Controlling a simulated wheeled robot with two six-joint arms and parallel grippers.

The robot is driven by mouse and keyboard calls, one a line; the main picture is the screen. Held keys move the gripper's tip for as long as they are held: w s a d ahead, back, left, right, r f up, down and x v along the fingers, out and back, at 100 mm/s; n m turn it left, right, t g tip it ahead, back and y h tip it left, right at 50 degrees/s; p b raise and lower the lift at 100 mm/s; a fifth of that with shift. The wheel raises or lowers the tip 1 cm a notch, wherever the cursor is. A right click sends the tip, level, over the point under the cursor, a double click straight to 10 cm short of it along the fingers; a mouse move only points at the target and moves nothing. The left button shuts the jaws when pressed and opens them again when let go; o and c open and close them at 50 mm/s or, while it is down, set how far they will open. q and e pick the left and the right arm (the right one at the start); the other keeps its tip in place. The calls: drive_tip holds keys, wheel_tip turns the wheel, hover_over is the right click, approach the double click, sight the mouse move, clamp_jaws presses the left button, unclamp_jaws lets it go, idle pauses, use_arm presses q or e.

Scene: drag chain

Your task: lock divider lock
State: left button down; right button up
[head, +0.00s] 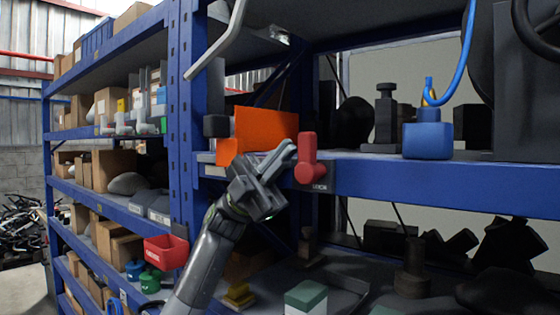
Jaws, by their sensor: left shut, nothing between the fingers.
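An orange panel (265,126) stands upright on the blue shelf, with a smaller orange piece (227,151) at its lower left. A red lever-shaped part (309,162) sits at the shelf's front edge, just right of the panel. I cannot tell for sure which part is the divider lock. My left gripper (289,153) is in front of the shelf edge, shut and empty. Its fingertips are right beside the red part; I cannot tell if they touch it. The gripper covers the lower part of the orange panel. My right gripper is not in view.
The blue shelf beam (450,187) runs to the right. A blue block (428,140) with a blue cable and dark machine parts stand on that shelf. A red bin (166,251) hangs at the lower left. A green-topped block (306,296) lies below. A bent grey bar (218,40) hangs above.

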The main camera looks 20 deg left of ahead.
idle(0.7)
use_arm(q)
drive_tip(key=b+v, duration=0.6)
drive_tip(key=v, duration=1.1)
drive_tip(key=shift+a, duration=0.2)
